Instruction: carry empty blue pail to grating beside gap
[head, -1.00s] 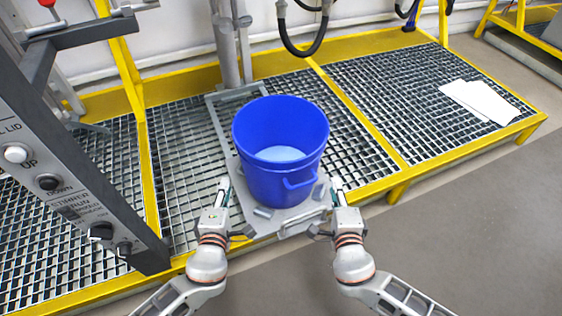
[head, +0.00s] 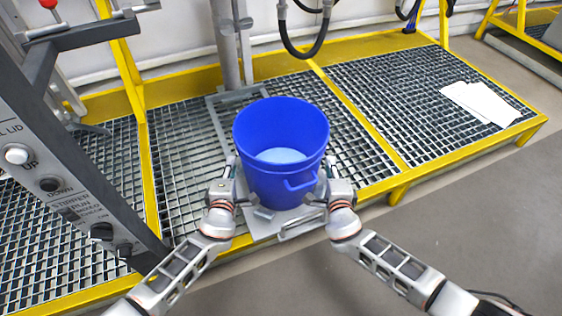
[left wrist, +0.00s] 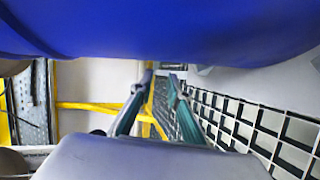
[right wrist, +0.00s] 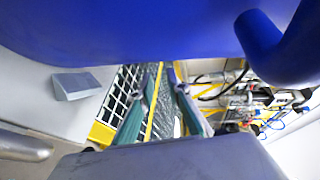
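The blue pail (head: 282,170) stands upright on a grey plate (head: 262,228) with a bar handle at its front. A pale blue round bottom shows inside it. My left gripper (head: 231,168) is at the pail's left side and my right gripper (head: 331,169) at its right side. In the left wrist view the fingers (left wrist: 161,77) are apart with nothing between them, and the pail wall (left wrist: 160,30) fills the top. In the right wrist view the fingers (right wrist: 161,76) are also apart and empty below the pail (right wrist: 110,30) and its handle (right wrist: 285,45). Contact cannot be told.
Gratings lie left (head: 122,165) and right (head: 385,85) of the plate, framed by yellow edges. White sheets (head: 480,102) lie on the right grating. A grey button panel (head: 50,170) stands at the left. A pole (head: 226,45) and a dark hose (head: 302,50) are behind the pail.

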